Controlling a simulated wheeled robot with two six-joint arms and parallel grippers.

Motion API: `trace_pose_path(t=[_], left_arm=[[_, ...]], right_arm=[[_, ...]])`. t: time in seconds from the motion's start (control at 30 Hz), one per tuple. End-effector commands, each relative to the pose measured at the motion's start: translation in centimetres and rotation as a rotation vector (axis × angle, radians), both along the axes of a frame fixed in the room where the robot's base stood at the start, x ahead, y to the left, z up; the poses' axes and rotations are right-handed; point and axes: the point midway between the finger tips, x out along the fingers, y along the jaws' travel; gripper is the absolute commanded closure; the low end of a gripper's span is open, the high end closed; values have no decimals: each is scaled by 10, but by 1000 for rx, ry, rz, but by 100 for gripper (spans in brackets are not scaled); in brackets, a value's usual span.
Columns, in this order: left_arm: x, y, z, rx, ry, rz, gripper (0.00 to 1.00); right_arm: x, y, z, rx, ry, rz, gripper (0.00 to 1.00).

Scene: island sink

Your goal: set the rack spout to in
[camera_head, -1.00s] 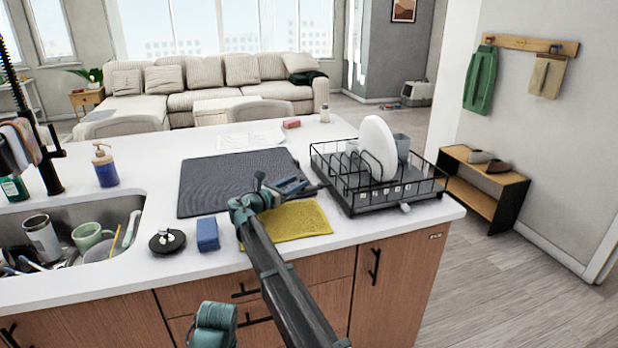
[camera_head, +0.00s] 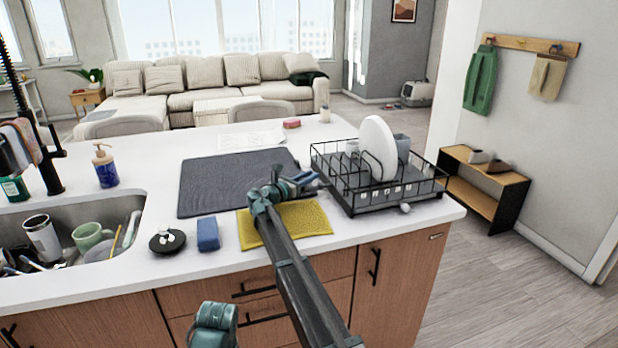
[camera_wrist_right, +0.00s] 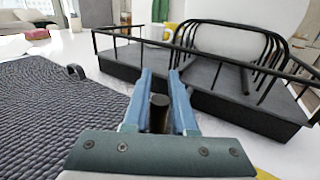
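The black wire dish rack (camera_head: 385,187) stands on the right end of the white counter, and it also shows in the right wrist view (camera_wrist_right: 240,95). My right gripper (camera_head: 310,178) is low at the rack's left side. In the right wrist view its two blue fingers (camera_wrist_right: 160,85) are apart. A short dark round piece (camera_wrist_right: 158,108) stands between them; it may be the rack's spout, but I cannot tell whether the fingers touch it. A small pale knob (camera_head: 405,208) shows at the rack's front edge. My left gripper is out of view.
A white plate (camera_head: 377,148) and a grey cup (camera_head: 402,147) stand in the rack. A dark mat (camera_head: 225,180), a yellow cloth (camera_head: 300,222) and a blue sponge (camera_head: 208,234) lie to its left. The sink (camera_head: 75,225) with dishes is at far left.

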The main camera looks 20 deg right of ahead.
Motion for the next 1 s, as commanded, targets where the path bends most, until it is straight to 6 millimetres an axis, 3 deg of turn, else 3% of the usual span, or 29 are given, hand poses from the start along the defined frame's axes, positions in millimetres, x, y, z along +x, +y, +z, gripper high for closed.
trace_pose_path(t=[0.03, 0.1, 0.13, 1.0], left_arm=[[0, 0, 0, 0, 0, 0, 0], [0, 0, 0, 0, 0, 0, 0], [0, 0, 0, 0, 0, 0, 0], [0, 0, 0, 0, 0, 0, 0]], right_arm=[[0, 0, 0, 0, 0, 0, 86], [0, 0, 0, 0, 0, 0, 98], [0, 0, 0, 0, 0, 0, 100], [0, 1, 0, 0, 0, 0, 100]])
